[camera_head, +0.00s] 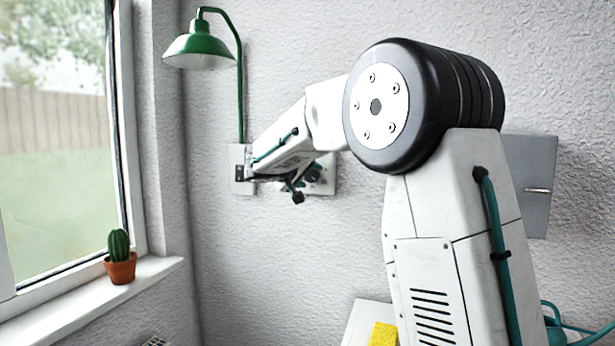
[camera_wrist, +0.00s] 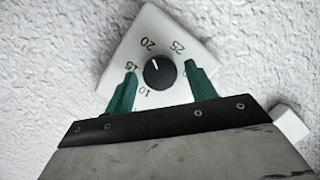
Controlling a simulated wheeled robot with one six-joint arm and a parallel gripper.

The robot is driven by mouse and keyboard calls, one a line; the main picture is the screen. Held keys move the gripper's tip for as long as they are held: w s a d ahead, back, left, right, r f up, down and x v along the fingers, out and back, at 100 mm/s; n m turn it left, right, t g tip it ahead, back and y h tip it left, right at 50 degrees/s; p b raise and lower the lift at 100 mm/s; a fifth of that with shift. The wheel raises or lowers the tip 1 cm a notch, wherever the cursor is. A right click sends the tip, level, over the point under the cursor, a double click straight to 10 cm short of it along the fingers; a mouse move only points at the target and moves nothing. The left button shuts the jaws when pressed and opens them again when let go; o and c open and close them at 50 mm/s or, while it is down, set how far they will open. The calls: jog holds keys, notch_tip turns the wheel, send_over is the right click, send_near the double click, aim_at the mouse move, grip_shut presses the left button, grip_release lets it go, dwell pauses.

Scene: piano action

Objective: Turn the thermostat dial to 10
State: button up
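The thermostat is a white plate (camera_wrist: 128,50) on the wall, shown tilted in the wrist view. The numbers 10, 15, 20 and 25 show; another at the right is partly hidden by a finger. My gripper (camera_wrist: 161,68) is open, its two green fingers on either side of the dial with gaps visible. I cannot tell how far the tips are from the plate. In the head view my arm's end partly covers the plate (camera_head: 328,163).
A green lamp (camera_head: 200,45) hangs from the wall on a curved pole, close to my forearm. A potted cactus (camera_head: 119,262) stands on the windowsill at left. A grey wall box (camera_head: 528,180) is at right. A yellow sponge (camera_head: 383,335) lies low on a white surface.

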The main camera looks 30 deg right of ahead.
jog(key=c, duration=0.7)
jog(key=n+h, duration=0.1)
jog(key=n, duration=0.2)
jog(key=shift+w+a+f+n+g+h, duration=0.1)
jog(key=shift+a+f+n+g+h, duration=0.1)
jog(key=shift+n+g+h, duration=0.2)
jog(key=n+h, duration=0.1)
jog(key=n, duration=0.1)
jog(key=n+h, duration=0.1)
jog(key=n, duration=0.2)
jog(key=shift+f+n, duration=0.2)
jog(key=shift+n, duration=0.1)
jog(key=n+t, duration=0.1)
jog(key=n, duration=0.2)
jog(key=n+h, duration=0.1)
jog(key=n, duration=0.2)
jog(key=shift+d+f+n+t+h, duration=0.1)
jog(key=shift+f+n+t+h, duration=0.1)
jog(key=shift+n+t+h, duration=0.15)
jog(key=n+t, duration=0.1)
jog(key=n, duration=0.3)
jog(key=n+t, duration=0.2)
jog(key=n, duration=0.2)
jog(key=shift+s+d+f+t, duration=0.1)
jog(key=shift+s+f+t, duration=0.05)
jog(key=shift+s+t, duration=0.1)
jog(key=shift+n, duration=0.25)
jog(key=o, duration=0.9)
